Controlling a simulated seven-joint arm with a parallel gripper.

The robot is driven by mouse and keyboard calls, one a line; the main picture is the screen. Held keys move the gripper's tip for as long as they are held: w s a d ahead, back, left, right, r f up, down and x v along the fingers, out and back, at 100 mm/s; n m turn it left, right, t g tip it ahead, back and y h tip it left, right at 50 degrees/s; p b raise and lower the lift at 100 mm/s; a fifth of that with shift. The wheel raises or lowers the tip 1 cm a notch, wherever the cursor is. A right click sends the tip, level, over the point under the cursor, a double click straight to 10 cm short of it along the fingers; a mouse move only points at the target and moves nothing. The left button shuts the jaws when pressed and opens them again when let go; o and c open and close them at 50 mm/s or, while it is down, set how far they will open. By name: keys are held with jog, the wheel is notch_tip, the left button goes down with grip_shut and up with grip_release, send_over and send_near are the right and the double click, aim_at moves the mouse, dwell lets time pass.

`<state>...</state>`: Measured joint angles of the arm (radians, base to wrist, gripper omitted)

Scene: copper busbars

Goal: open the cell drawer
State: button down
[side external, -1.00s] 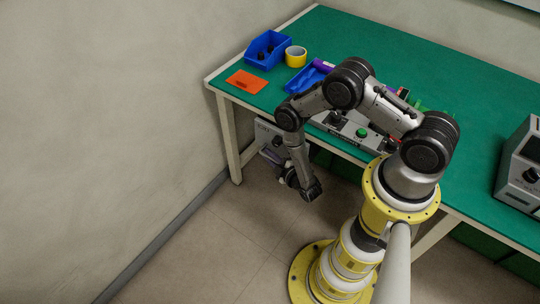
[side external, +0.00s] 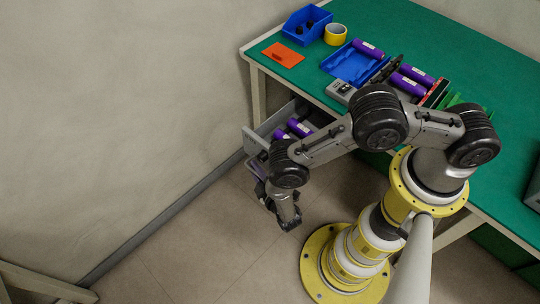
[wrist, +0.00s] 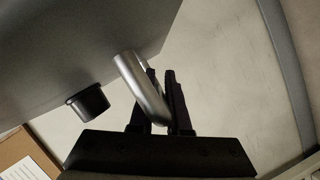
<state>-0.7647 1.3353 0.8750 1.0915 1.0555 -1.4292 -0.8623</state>
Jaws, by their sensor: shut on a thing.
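The cell drawer (side external: 274,121) stands pulled out from under the bench at the left, and purple cells (side external: 297,127) lie inside it. In the wrist view its grey front (wrist: 75,45) fills the upper left, with a bent silver handle (wrist: 143,88) and a dark round knob (wrist: 89,102). My gripper (wrist: 161,76) is shut on the handle, with one dark finger on each side of the bar. In the side view my arm's end reaches down in front of the drawer, and the grip itself is mostly hidden.
On the green bench (side external: 440,35) are a blue bin (side external: 306,24), yellow tape (side external: 335,34), an orange card (side external: 283,54), a blue tray (side external: 350,66) and more purple cells. The wall is close to the drawer's left. The floor in front is clear.

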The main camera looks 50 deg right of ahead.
jog(key=a, duration=0.6)
jog(key=shift+a, duration=0.2)
jog(key=shift+w, duration=0.1)
jog(key=c, duration=0.9)
grip_release()
jog(key=v, duration=0.7)
jog(key=shift+s, duration=0.25)
jog(key=shift+w+a, duration=0.1)
